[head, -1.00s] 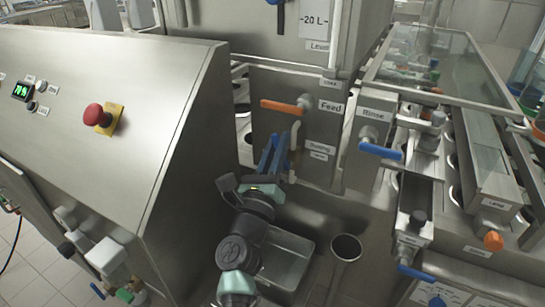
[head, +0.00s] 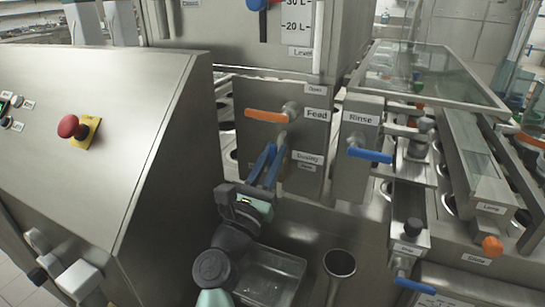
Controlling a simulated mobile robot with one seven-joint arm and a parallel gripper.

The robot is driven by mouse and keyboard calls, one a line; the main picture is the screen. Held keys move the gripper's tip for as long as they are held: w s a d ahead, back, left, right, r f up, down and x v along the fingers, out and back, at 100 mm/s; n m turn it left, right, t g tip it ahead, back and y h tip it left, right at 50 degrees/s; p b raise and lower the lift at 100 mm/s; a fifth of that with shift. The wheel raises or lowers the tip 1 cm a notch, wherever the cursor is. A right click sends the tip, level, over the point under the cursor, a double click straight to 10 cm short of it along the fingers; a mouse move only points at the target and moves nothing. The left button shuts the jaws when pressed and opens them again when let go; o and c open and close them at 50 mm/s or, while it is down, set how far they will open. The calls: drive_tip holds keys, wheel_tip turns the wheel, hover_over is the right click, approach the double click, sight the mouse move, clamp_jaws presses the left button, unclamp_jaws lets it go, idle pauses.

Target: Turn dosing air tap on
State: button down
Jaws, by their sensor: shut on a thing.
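The dosing air tap (head: 282,136) is on the steel panel, just left of the "Dosing" label (head: 308,157). Only a small pale part of it shows, at the fingertips; the rest is hidden behind my gripper. My gripper (head: 274,152) has blue fingers that point up and away at the panel. It is shut on the tap's handle. The handle's exact angle cannot be told.
The orange Feed handle (head: 266,116) lies level just above my gripper. The blue Rinse handle (head: 370,155) sticks out to the right. A steel tray (head: 270,277) and a round cup (head: 340,264) are below. The sloped control cabinet (head: 130,130) stands close on the left.

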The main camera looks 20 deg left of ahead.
drive_tip(key=c, duration=0.8)
unclamp_jaws()
drive_tip(key=b+v, duration=0.1)
drive_tip(key=v, duration=1.2)
